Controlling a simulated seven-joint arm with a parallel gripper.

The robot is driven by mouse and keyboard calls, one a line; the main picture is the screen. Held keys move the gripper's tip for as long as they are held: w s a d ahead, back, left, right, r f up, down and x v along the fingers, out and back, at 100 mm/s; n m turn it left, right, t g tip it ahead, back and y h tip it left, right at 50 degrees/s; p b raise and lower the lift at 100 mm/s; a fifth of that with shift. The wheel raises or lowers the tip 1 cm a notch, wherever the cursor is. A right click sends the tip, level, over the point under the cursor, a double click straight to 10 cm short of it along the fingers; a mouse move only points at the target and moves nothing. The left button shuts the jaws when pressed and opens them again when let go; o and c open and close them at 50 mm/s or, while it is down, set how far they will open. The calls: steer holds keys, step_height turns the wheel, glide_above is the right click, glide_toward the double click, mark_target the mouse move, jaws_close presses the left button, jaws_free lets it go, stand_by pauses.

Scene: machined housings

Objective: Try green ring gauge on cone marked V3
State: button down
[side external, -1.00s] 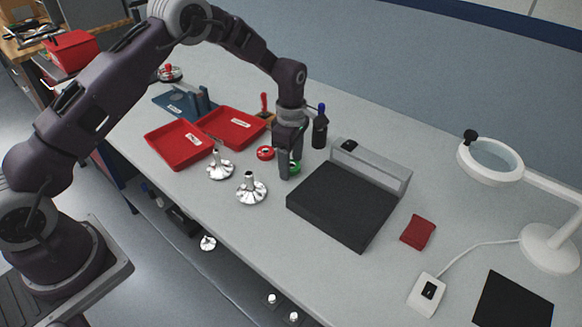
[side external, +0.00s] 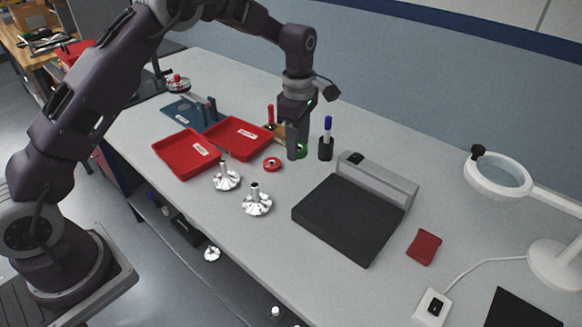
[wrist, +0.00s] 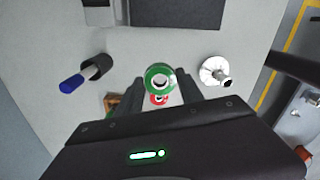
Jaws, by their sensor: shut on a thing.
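My gripper (side external: 297,152) is shut on the green ring gauge (wrist: 160,77) and holds it above the table. In the side view the ring (side external: 302,151) shows partly behind the fingers. A red ring gauge (side external: 272,164) lies on the table left of my gripper; in the wrist view it shows below the green ring (wrist: 158,99). Two silver cones with fluted bases stand upright on the table: one nearer the red trays (side external: 227,178) and one nearer the front edge (side external: 257,201). One silver cone (wrist: 216,72) shows in the wrist view. I cannot read any V3 mark.
Two red trays (side external: 187,165) with labels lie at the left. A dark pad with a grey block (side external: 350,215) stands right of the cones. A dark holder with a blue-capped marker (side external: 326,147) stands just right of my gripper. A magnifier lamp (side external: 500,172) is at the far right.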

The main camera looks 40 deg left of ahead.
steer(key=shift+r, duration=0.3)
step_height(320, 180, up, 3)
glide_above(255, 185)
steer(key=shift+r, duration=0.15)
steer(key=shift+f, duration=2.45)
steer(key=shift+f, duration=0.8)
